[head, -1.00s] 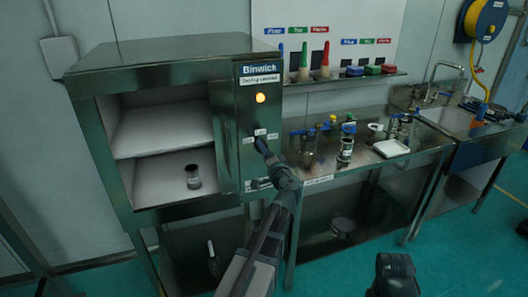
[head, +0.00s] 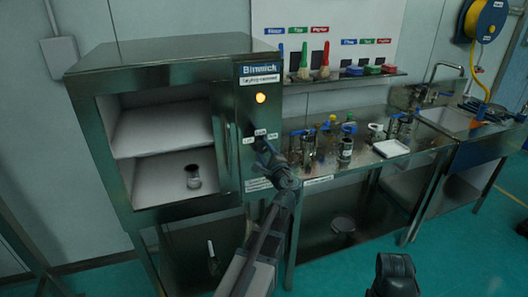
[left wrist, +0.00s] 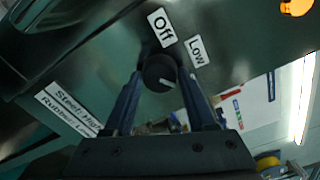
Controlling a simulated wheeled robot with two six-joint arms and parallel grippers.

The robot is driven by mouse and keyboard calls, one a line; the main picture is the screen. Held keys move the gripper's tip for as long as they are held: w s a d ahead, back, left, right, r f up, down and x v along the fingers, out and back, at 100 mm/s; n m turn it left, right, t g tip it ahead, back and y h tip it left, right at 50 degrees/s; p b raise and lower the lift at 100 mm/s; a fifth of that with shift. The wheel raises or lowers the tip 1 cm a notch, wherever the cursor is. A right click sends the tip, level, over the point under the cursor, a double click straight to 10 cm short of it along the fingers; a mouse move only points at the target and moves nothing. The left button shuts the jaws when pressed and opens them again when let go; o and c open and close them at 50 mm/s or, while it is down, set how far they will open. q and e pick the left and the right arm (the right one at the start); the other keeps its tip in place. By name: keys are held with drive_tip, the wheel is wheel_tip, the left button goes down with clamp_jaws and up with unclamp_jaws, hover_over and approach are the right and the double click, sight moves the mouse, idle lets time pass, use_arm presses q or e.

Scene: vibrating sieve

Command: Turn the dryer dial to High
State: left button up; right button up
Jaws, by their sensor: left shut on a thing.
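The dryer (head: 165,58) is a steel cabinet at the left in the head view, with an orange lamp (head: 260,98) lit on its front panel. Below the lamp are three small labels around the dial. In the left wrist view the dial (left wrist: 160,70) is a round black knob with a short white mark pointing to the lower right. The "Off" label (left wrist: 161,27) and "Low" label (left wrist: 197,50) show beside it; I cannot make out a High label. My left gripper (head: 266,149) is shut on the dial, one finger on each side. My right gripper (head: 391,272) is low, its jaws unclear.
A small jar (head: 193,177) stands inside the open dryer. To the right, a steel bench (head: 325,175) holds jars, tools and a white tray (head: 391,148). Brushes (head: 324,62) stand on a shelf above.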

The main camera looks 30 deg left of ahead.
use_arm(q)
drive_tip(key=shift+m, duration=0.7)
drive_tip(key=o, duration=1.4)
drive_tip(key=v, duration=1.4)
drive_tip(key=shift+f, duration=0.1)
